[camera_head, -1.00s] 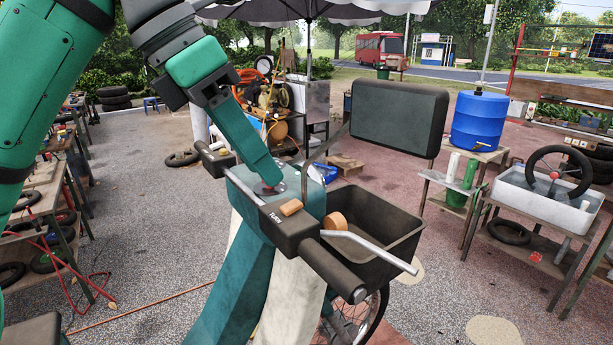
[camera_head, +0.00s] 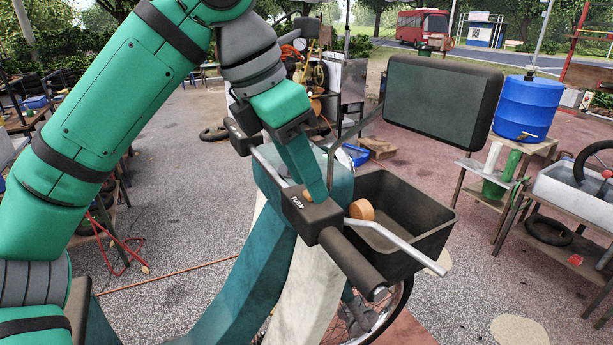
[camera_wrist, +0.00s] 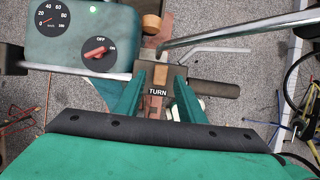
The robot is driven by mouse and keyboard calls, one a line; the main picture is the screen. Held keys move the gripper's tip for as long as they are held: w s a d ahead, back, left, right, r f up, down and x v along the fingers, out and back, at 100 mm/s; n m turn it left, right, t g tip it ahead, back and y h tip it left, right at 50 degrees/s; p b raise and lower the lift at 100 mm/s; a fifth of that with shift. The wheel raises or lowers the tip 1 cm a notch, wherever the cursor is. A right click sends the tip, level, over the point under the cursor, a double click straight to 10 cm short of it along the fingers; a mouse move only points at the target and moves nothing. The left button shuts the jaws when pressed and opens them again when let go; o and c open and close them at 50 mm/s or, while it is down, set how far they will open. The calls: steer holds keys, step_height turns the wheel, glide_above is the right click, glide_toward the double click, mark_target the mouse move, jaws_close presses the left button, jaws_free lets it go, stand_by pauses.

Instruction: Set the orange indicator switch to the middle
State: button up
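The black switch housing (camera_head: 310,217) with the "TURN" label sits on the teal bike's handlebar, beside the dark grip (camera_head: 352,258). Only a sliver of the orange indicator switch (camera_head: 308,195) shows in the head view, beside my fingertips; its setting cannot be made out. My gripper (camera_head: 317,197) points down over the housing. In the wrist view my gripper (camera_wrist: 159,68) has its two fingers apart, one on each side of the housing's middle, with the "TURN" label (camera_wrist: 157,92) showing between them. Whether the fingers touch the switch is hidden.
A red key switch (camera_wrist: 97,51) and a dial (camera_wrist: 48,18) lie left of my fingers in the wrist view. A metal brake lever (camera_head: 405,248), a round tan disc (camera_head: 362,209) and a black basket (camera_head: 440,222) are close by.

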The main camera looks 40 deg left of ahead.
steer(key=shift+w+d+f, duration=0.1)
steer(key=shift+w+f, duration=0.1)
steer(key=shift+f, duration=0.2)
steer(key=shift+c, duration=0.2)
jaws_close()
steer(key=shift+w+d+r+g+y, duration=0.1)
steer(key=shift+w+g+y, duration=0.15)
steer(key=shift+g, duration=0.25)
steer(key=shift+w+d+r+g+y, duration=0.1)
steer(key=shift+g+y, duration=0.15)
steer(key=shift+g, duration=0.25)
steer(key=shift+a, duration=0.1)
steer(key=shift+o, duration=0.2)
jaws_free()
step_height(320, 180, up, 7)
steer(key=s, duration=0.1)
steer(key=shift+s+a+r, duration=0.15)
steer(key=shift+a, duration=0.1)
